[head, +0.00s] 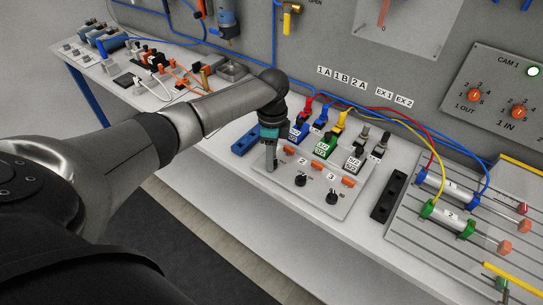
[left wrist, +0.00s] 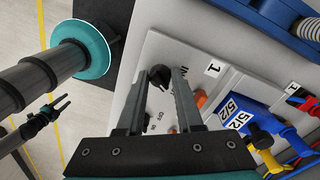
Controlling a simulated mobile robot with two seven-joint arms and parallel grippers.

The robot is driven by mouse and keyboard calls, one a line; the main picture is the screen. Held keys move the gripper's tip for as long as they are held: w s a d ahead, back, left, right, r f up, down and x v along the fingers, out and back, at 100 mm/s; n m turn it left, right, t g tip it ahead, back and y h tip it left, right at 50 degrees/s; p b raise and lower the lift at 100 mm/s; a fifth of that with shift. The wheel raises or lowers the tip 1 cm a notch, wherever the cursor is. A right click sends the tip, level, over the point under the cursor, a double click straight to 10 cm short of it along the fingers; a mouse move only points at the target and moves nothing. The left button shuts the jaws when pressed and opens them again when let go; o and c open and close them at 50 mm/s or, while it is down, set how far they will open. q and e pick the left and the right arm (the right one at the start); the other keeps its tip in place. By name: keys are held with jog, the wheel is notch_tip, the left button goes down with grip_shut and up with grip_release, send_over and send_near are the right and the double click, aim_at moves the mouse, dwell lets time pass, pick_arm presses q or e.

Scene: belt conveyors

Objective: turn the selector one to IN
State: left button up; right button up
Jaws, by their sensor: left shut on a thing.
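Selector one is a black knob (left wrist: 160,74) near the top edge of the light grey panel (head: 318,208). A plate marked 1 (left wrist: 214,69) is beside it in the left wrist view. My left gripper (head: 270,168) points down at the panel's left end, and it hides the knob in the head view. In the left wrist view my left gripper (left wrist: 160,78) has its two grey fingers on either side of the knob, shut on it. The knob's pointer direction is not clear.
Two more black knobs, selector two (head: 300,180) and selector three (head: 332,197), are close on the right. Valves with coloured hoses (head: 320,122) stand behind. A blue block (head: 246,141) lies to the left. A slotted plate with cylinders (head: 455,245) is at the right.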

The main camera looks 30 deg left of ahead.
pick_arm(q)
grip_shut()
jog(key=shift+r+n+p, duration=0.15)
jog(key=shift+n+p, duration=0.25)
jog(key=shift+p, duration=0.4)
jog(key=n+p, duration=0.4)
jog(key=shift+s+r+p, duration=0.1)
jog(key=shift+p, duration=0.3)
jog(key=n+p, duration=0.2)
jog(key=n, duration=0.1)
jog(key=shift+n+h+p, duration=0.3)
jog(key=shift+p, duration=0.1)
jog(key=shift+n+p, duration=1.05)
jog(key=shift+n, duration=0.55)
jog(key=shift+f+n+t, duration=0.2)
jog(key=shift+n+t, duration=0.1)
jog(key=o, duration=0.9)
grip_release()
